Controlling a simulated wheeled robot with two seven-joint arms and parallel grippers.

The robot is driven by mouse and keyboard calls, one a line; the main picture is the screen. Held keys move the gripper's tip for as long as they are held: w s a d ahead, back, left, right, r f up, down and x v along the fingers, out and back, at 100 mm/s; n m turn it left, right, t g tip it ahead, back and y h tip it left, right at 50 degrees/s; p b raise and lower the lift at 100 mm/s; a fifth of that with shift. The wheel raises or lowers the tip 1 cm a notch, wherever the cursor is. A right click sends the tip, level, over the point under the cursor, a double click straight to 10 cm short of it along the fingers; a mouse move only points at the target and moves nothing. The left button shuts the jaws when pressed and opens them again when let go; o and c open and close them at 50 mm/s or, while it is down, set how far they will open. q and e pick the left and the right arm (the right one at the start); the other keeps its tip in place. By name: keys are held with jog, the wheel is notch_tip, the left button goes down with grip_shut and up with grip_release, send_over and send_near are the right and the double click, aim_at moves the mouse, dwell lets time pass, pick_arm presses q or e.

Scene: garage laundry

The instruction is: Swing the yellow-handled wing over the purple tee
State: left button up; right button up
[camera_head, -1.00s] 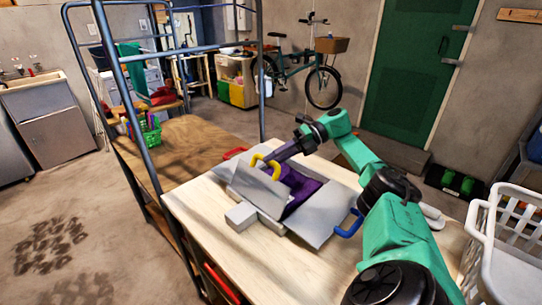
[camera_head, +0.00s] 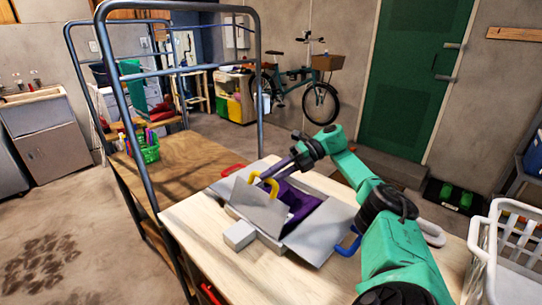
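A grey folding board with the purple tee (camera_head: 297,203) on it lies on a pale wooden tabletop. The yellow-handled wing (camera_head: 258,208) stands tilted up at the board's left side, hiding part of the tee. Its yellow handle (camera_head: 264,184) is at the upper edge. My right gripper (camera_head: 277,176) reaches in from the right, with its dark fingers at or beside the yellow handle. Whether they are closed on it cannot be told. The blue-handled wing (camera_head: 318,232) lies flat at the near right, with its blue handle (camera_head: 349,243) outward. My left gripper is out of view.
A red handle (camera_head: 233,169) shows at the board's far left, and a small grey block (camera_head: 239,236) at its near edge. A white laundry basket (camera_head: 505,245) stands at the right. A metal-framed rack (camera_head: 150,110) with a green basket (camera_head: 147,151) stands left of the table.

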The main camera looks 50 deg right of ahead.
notch_tip(320, 180, up, 19)
jog(key=p, duration=0.5)
jog(key=shift+r, duration=0.2)
jog(key=shift+a+f, duration=0.1)
jog(key=shift+f, duration=0.05)
